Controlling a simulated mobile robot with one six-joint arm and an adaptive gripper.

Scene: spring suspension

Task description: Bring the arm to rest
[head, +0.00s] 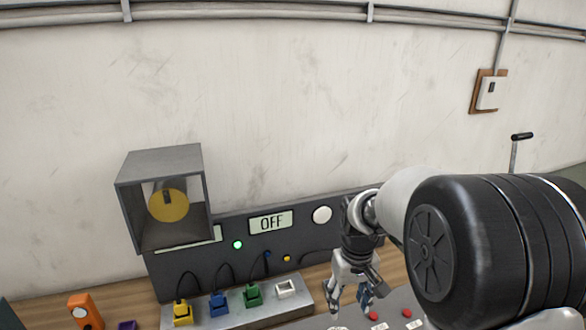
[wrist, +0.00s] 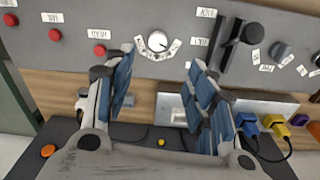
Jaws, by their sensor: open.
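My gripper (head: 350,302) hangs fingers-down in the head view, in front of the dark upright panel (head: 325,236) and over the bench. In the wrist view my gripper (wrist: 162,68) has its blue-padded fingers spread wide with nothing between them. A white round dial (wrist: 158,41) on the grey control panel (wrist: 140,70) shows just beyond the fingertips, apart from them as far as I can see. My upper arm fills the right of the head view and hides part of the bench.
A grey box (head: 160,165) holds a yellow disc. Yellow (head: 182,314), blue (head: 219,304) and green (head: 253,294) plugs stand on a grey strip. Red buttons (wrist: 99,50) and a black lever (wrist: 253,33) are near the fingers.

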